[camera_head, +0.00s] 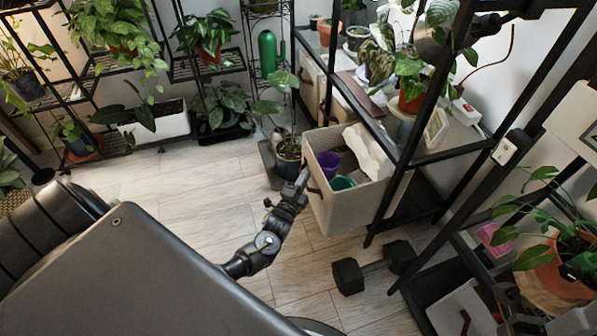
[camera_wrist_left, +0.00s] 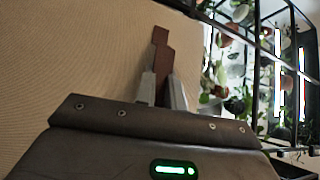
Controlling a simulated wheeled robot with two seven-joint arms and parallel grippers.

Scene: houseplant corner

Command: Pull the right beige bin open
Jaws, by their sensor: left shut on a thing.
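The right beige bin (camera_head: 345,208) stands out from the lower shelf of the black rack, its top open. Inside it show a purple pot (camera_head: 328,160), a green pot (camera_head: 342,183) and a white moulded piece (camera_head: 372,152). My left gripper (camera_head: 303,180) is at the bin's front face, shut on its brown handle. In the left wrist view the brown handle (camera_wrist_left: 161,52) rises between the two fingers, and the beige bin front (camera_wrist_left: 70,60) fills the left side. The bin's rear end is partly hidden by the rack. My right gripper is not seen.
A potted plant (camera_head: 288,155) stands on the floor just left of the bin. A black dumbbell (camera_head: 372,268) lies on the floor in front of the rack. Another beige bin (camera_head: 310,88) sits farther back in the rack. The wooden floor (camera_head: 215,205) left of my gripper is clear.

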